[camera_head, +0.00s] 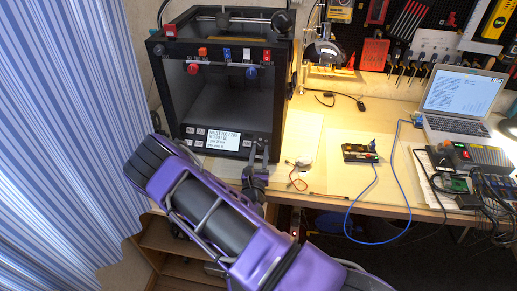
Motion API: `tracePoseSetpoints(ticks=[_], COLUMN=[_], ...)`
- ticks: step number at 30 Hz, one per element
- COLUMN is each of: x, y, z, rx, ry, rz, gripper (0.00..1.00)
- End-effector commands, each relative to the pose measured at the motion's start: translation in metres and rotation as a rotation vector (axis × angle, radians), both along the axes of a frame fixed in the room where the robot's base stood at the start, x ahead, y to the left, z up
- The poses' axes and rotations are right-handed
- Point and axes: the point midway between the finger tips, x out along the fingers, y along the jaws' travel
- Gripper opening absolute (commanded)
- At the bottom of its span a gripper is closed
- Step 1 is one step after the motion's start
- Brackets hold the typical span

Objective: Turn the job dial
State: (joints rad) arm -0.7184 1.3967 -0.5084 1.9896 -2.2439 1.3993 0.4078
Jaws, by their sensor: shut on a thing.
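A black box-shaped 3D printer (271,95) stands at the back left of the workbench. A lit display (223,140) with several lines of text sits at its lower front, with small buttons at its left. My gripper (257,150) is at the printer's lower front, just right of the display. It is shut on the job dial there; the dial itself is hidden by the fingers.
A blue striped curtain (65,120) hangs at the left. The wooden bench (310,125) holds a small black device (359,153) with a blue cable, an open laptop (462,100) and several electronics at the right. Tools hang on a black pegboard (405,15) behind.

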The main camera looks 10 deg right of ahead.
Motion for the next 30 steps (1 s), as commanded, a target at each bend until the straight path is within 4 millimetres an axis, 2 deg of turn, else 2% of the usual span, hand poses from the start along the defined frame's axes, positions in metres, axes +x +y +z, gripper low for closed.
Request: tracePoseSetpoints(ticks=[9, 23, 24, 25, 30], x=[-0.0013, -0.0011, -0.0011, -0.0011, -0.0009], y=[-0.0022, -0.0022, -0.0022, -0.0022, -0.0022], z=[0.0003, -0.0003, -0.0003, -0.0003, -0.0002], rx=[-0.057, -0.063, -0.063, -0.063, -0.062], ry=[0.024, 0.026, 0.026, 0.026, 0.026], rz=[0.071, 0.079, 0.079, 0.079, 0.079], gripper=[0.0, 0.0, 0.44, 0.49, 0.49])
